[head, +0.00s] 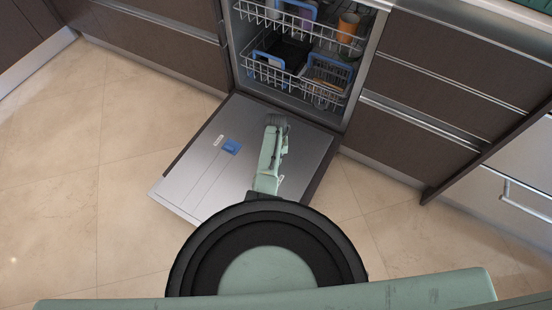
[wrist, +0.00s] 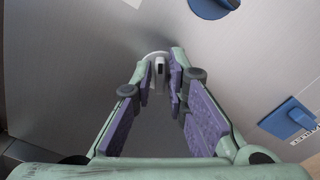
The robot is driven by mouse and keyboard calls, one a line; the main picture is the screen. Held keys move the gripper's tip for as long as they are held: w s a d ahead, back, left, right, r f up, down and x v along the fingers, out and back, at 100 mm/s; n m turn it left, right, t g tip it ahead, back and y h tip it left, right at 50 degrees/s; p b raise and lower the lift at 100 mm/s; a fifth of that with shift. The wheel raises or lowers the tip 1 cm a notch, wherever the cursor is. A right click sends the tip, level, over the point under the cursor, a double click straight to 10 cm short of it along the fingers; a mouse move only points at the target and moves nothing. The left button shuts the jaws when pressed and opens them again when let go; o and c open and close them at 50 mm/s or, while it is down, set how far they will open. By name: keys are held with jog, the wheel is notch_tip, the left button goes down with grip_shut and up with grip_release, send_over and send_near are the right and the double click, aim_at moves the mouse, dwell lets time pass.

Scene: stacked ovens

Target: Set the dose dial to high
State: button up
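The open dishwasher door (head: 205,185) lies flat with its grey inner face up. In the wrist view a small pale round part with a narrow raised knob (wrist: 160,66), perhaps the dose dial, sits on the door just beyond my fingertips. My gripper (wrist: 160,80) is open, its purple-padded fingers apart on either side of that knob; I cannot tell whether they touch it. In the head view my gripper (head: 275,122) is over the door near its hinge side and hides that part. The dial's setting cannot be read.
A blue square piece (wrist: 288,119) lies on the door beside a label, right of my gripper in the wrist view. A blue round piece (wrist: 210,5) shows at the top. Loaded racks (head: 300,80) fill the dishwasher. Dark drawer fronts (head: 430,95) flank it; the floor (head: 60,180) is clear.

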jog(key=shift+o, duration=1.2)
jog(key=shift+r, duration=0.1)
notch_tip(320, 180, up, 12)
jog(key=shift+w, duration=0.1)
